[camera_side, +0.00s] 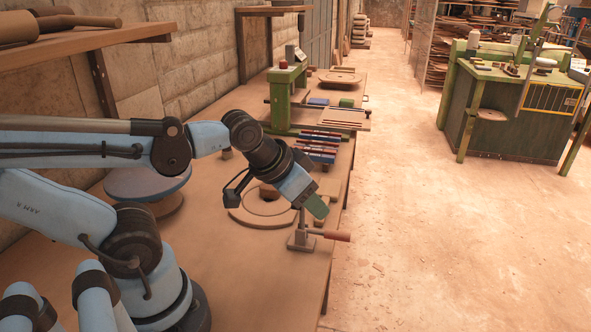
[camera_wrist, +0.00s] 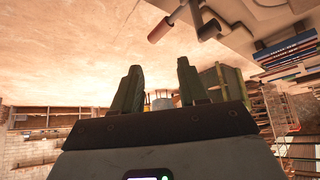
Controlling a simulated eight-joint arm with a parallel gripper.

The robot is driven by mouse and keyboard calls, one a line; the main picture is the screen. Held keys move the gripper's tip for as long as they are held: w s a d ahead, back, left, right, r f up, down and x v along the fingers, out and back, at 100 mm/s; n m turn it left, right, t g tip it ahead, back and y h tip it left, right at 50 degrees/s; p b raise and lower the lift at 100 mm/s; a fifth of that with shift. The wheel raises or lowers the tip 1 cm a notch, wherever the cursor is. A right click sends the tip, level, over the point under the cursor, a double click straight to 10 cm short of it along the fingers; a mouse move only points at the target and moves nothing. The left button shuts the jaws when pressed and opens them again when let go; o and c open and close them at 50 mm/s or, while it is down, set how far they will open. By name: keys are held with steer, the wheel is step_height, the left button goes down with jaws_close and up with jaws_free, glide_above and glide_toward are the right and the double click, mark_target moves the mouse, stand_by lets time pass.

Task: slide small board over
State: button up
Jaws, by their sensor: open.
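My gripper (camera_side: 316,206) is at the near right of the workbench, tilted down to the right, above a small clamp with a red handle. Its two green fingers show apart and empty in the wrist view (camera_wrist: 158,80). A flat light-wood board (camera_side: 343,117) lies by the green press on the bench, well beyond my gripper. A round board with a hole (camera_side: 247,214) lies on the bench, partly hidden behind my wrist. I cannot tell which board the task means.
The red-handled clamp (camera_side: 332,235) stands by the bench's right edge and shows in the wrist view (camera_wrist: 160,30). Red and blue bars (camera_side: 318,147) lie between my gripper and the green press (camera_side: 288,95). A blue-grey disc (camera_side: 147,181) is at left.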

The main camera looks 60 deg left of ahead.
steer(key=shift+w+a, duration=0.15)
steer(key=c, duration=0.4)
steer(key=w+a+n, duration=0.1)
steer(key=a, duration=0.1)
steer(key=w+a+r, duration=0.1)
steer(key=w+a, duration=0.1)
steer(key=w+a+r+n+g+y, duration=0.1)
steer(key=w+a, duration=0.1)
steer(key=shift+a+r+n, duration=0.2)
steer(key=shift+a+n, duration=0.1)
steer(key=shift+a, duration=0.05)
jaws_close()
steer(key=w+a+f+n+g+y, duration=0.1)
steer(key=w+a+f+n+g, duration=0.15)
steer(key=a, duration=1.05)
steer(key=w+a+f+n+g+y, duration=0.1)
steer(key=w+a+f+n, duration=0.25)
steer(key=a, duration=0.95)
steer(key=x, duration=0.6)
steer(key=s+x, duration=0.1)
steer(key=x, duration=0.2)
steer(key=shift+d+f, duration=0.2)
steer(key=shift+f, duration=0.2)
steer(key=shift+d+f, duration=0.1)
steer(key=shift+f, duration=0.15)
steer(key=shift+s+d, duration=1.3)
